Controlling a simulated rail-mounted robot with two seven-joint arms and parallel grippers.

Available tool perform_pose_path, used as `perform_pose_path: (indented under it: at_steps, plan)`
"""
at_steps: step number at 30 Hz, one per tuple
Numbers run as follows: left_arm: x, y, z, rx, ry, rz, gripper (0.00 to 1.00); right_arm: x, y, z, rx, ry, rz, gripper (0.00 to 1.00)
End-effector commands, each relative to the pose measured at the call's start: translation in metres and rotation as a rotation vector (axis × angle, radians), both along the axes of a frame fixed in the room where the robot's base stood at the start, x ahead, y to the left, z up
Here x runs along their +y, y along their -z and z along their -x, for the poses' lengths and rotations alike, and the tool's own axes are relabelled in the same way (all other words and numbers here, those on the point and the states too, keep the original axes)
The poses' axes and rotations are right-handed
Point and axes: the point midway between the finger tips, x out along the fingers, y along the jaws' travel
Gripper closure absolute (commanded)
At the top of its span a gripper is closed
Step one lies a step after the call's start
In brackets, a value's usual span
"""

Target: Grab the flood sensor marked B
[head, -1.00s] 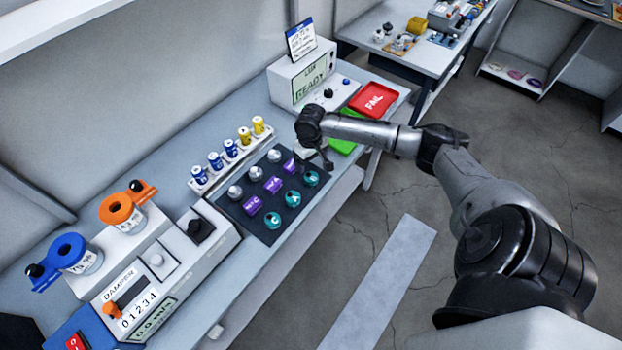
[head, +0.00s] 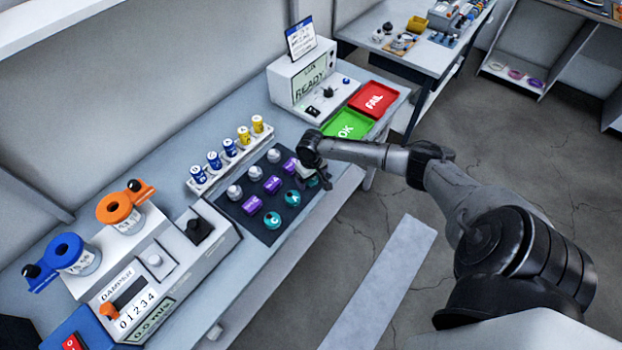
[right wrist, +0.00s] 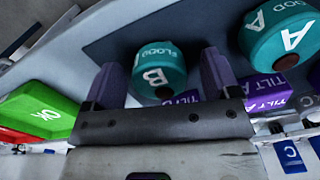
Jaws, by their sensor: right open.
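The flood sensor marked B (right wrist: 158,68) is a round teal piece at the right end of the front row on a dark mat (head: 264,233). My right gripper (right wrist: 162,75) is open, with one finger on each side of it in the right wrist view; I cannot tell whether they touch it. In the head view my right gripper (head: 318,182) covers most of this sensor. The teal flood sensors A (head: 292,198) and C (head: 272,220) stand left of it in the same row. My left gripper is out of view.
Purple tilt sensors (head: 272,184) and silver domes (head: 255,173) stand in rows behind the teal ones. A green OK tray (head: 362,121) and a red FAIL tray (head: 388,91) lie beyond, right of the READY box (head: 291,76). Blue and yellow cylinders (head: 214,161) stand behind the mat.

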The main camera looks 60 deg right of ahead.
Motion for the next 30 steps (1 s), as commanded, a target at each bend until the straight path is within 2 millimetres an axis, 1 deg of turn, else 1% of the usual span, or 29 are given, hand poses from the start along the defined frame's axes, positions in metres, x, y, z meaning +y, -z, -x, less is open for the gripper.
perform_pose_path:
  at_steps: [7,24,30]
  plan:
    - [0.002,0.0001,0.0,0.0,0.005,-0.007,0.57,-0.0003,0.0008,-0.0001,-0.001,0.0,0.0,0.18]
    - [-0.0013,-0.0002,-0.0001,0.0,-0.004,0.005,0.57,-0.0004,0.0005,-0.0002,-0.001,0.0,0.0,0.73]
    - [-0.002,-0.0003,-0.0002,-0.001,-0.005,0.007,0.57,-0.0004,0.0002,-0.0003,-0.001,0.0,0.0,0.73]
